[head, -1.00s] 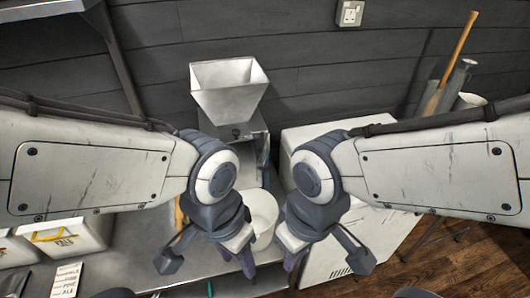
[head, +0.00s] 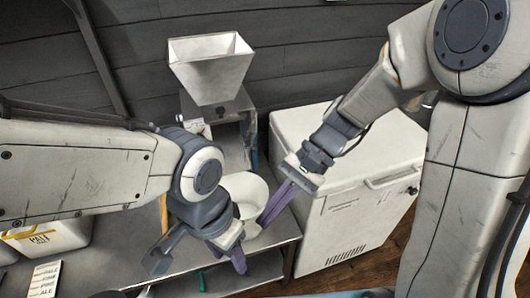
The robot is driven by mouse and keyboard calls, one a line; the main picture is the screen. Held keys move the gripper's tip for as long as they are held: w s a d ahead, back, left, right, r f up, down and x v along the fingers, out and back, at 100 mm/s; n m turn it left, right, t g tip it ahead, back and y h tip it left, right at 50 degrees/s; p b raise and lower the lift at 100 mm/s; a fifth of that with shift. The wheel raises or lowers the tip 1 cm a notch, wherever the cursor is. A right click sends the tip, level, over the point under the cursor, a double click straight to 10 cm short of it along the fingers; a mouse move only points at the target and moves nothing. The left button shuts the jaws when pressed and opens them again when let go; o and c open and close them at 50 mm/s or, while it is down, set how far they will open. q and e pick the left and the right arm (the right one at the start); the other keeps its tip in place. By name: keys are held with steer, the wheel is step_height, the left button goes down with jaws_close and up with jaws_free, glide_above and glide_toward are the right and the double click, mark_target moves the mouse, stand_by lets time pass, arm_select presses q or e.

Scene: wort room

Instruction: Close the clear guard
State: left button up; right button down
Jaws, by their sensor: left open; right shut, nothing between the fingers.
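The mill has a pale square hopper (head: 210,72) above a grey metal body (head: 222,108) on the bench by the back wall. I cannot clearly make out the clear guard. A thin bluish upright strip (head: 253,145) on the right side of the mill may be its edge. My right gripper (head: 267,214) is shut and empty, its purple fingers pointing down-left in front of the white bucket's right rim, below and right of the mill. My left gripper (head: 236,256) is open and empty, lower down near the bench's front edge. My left wrist hides part of the mill's lower front.
A white bucket (head: 249,187) stands below the mill. A white chest with a handle (head: 350,185) stands to the right of the bench. White tubs with a yellow label (head: 40,236) and a card (head: 44,280) are at the left. A dark post (head: 100,55) rises at upper left.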

steer(key=w+d+f+m+t+y+b, duration=0.2)
steer(key=w+d+m+t+y, duration=0.2)
steer(key=w+d+m+t, duration=0.45)
steer(key=w+d+f+m+t+y+b, duration=0.3)
steer(key=w+d+m+y, duration=0.25)
steer(key=w, duration=0.55)
arm_select(q)
step_height(320, 180, down, 6)
steer(key=shift+r+p, duration=0.1)
steer(key=shift+p, duration=0.3)
arm_select(e)
steer(key=x, duration=1.3)
steer(key=shift+s+a+f+m+h, duration=0.3)
steer(key=shift+f+h, duration=0.15)
steer(key=shift+f, duration=0.05)
steer(key=shift+g, duration=0.25)
